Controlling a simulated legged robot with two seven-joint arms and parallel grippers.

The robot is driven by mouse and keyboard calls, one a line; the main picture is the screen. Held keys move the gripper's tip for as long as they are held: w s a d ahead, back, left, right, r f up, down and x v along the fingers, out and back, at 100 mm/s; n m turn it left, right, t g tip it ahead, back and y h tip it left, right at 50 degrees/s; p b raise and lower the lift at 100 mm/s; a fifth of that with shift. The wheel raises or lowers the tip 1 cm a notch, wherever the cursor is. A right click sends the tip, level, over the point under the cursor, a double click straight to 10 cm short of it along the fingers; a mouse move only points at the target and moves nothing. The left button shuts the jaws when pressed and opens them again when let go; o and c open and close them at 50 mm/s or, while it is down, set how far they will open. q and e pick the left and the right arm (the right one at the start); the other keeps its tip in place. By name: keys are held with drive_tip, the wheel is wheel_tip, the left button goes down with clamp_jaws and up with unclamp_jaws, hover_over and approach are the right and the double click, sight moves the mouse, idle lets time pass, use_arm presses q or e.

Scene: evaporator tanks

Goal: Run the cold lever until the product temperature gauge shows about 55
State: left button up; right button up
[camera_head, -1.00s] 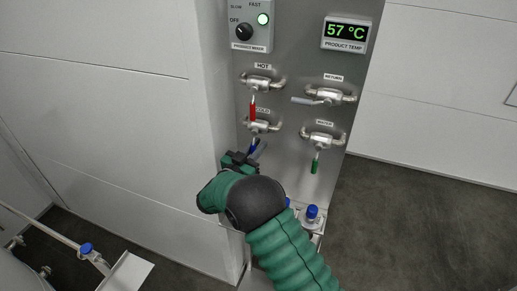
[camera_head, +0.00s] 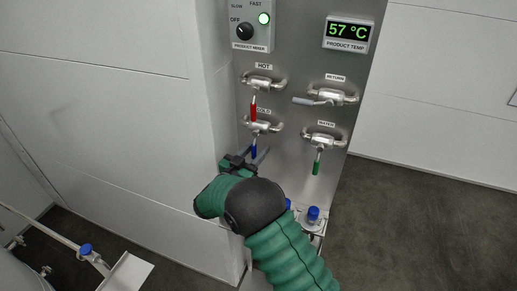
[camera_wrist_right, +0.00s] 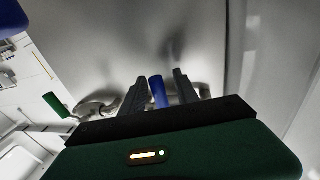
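The product temperature display (camera_head: 348,32) reads 57 °C in green digits. The cold lever (camera_head: 254,151) has a blue handle that hangs about straight down below its valve (camera_head: 262,126) and the COLD label. My right gripper (camera_head: 246,158) is at this handle, its fingers spread to either side. In the right wrist view the blue handle (camera_wrist_right: 158,92) stands between my two dark fingers (camera_wrist_right: 160,92), with a gap on both sides, so the gripper is open. My left gripper is not in view.
The hot lever (camera_head: 253,112) with a red handle hangs just above. The return lever (camera_head: 305,101) points left, and the green water lever (camera_head: 317,168) hangs down at right. The mixer switch (camera_head: 244,31) has a lit green lamp. A white wall (camera_head: 211,120) stands close at left.

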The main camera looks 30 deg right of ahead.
drive_tip(key=b+v, duration=0.2)
drive_tip(key=v, duration=1.3)
drive_tip(key=shift+a+f, duration=0.25)
drive_tip(key=shift+f, duration=0.05)
drive_tip(key=shift+d, duration=0.1)
